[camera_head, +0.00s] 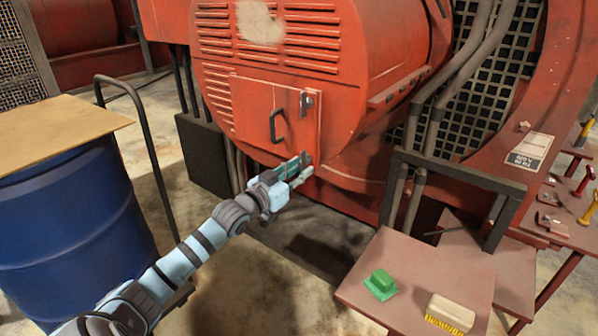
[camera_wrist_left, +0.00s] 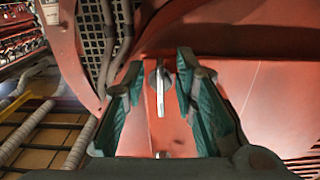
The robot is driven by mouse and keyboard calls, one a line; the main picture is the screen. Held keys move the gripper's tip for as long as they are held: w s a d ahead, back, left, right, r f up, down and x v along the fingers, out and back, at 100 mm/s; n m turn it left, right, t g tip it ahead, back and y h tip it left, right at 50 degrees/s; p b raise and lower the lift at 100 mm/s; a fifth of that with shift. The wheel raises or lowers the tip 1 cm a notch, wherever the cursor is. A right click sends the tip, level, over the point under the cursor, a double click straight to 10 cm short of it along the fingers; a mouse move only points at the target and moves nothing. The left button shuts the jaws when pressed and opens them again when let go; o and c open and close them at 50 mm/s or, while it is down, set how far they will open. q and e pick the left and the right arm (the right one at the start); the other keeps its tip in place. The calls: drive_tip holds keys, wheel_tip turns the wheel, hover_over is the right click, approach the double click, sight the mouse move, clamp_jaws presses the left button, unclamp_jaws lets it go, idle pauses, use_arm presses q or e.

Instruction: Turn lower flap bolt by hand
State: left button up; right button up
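The flap (camera_head: 262,122) is a red panel with a black handle (camera_head: 279,126) on the round engine housing, and it looks closed. An upper bolt (camera_head: 306,103) sits at its right edge. The lower flap bolt (camera_wrist_left: 160,88), grey with a long lever, shows between my fingers in the left wrist view; in the head view my gripper mostly hides it. My left gripper (camera_head: 303,166) is at the flap's lower right corner. In the left wrist view its green fingers (camera_wrist_left: 155,105) are open either side of the bolt, with gaps visible. My right gripper is out of view.
A blue drum (camera_head: 70,225) with a board on top stands at left, beside a dark bent rail (camera_head: 150,150). Pipes (camera_head: 465,70) run near the housing.

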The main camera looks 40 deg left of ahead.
sight(309, 130)
use_arm(q)
wheel_tip(309, 130, up, 10)
idle(0.3)
drive_tip(key=shift+d, duration=0.1)
idle(0.3)
